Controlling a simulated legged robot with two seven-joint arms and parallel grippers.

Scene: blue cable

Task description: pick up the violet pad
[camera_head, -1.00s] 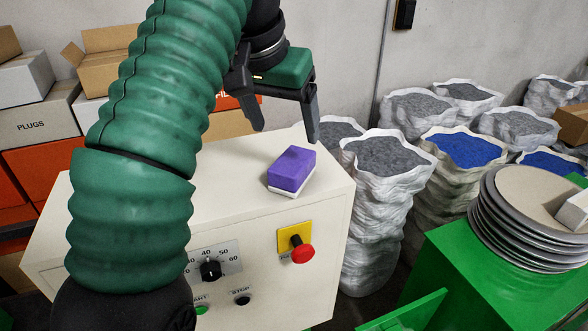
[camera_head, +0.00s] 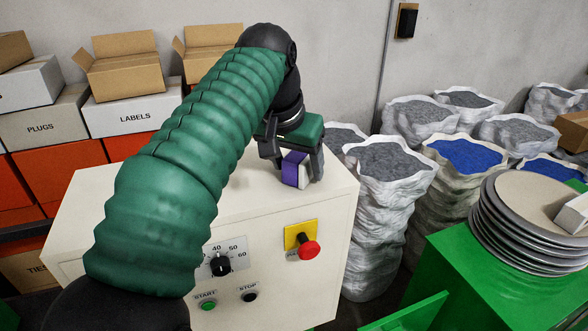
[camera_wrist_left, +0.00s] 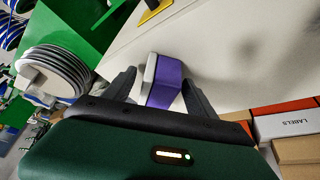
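The violet pad (camera_head: 291,168) has a violet body and a white layer. It is at the back right of the cream control box's top. It is tipped, with its white layer to the right in the head view. In the left wrist view, the pad (camera_wrist_left: 166,82) sits between the fingertips (camera_wrist_left: 160,78), white layer to the left. Whether it touches the box top is unclear. My right gripper is not in view.
The cream box (camera_head: 130,215) has a red button (camera_head: 309,250), a dial (camera_head: 220,266) and start and stop buttons. Sacks of grey and blue granules (camera_head: 390,160) stand to the right. Stacked discs (camera_head: 530,215) lie on a green surface. Cartons (camera_head: 120,70) line the left wall.

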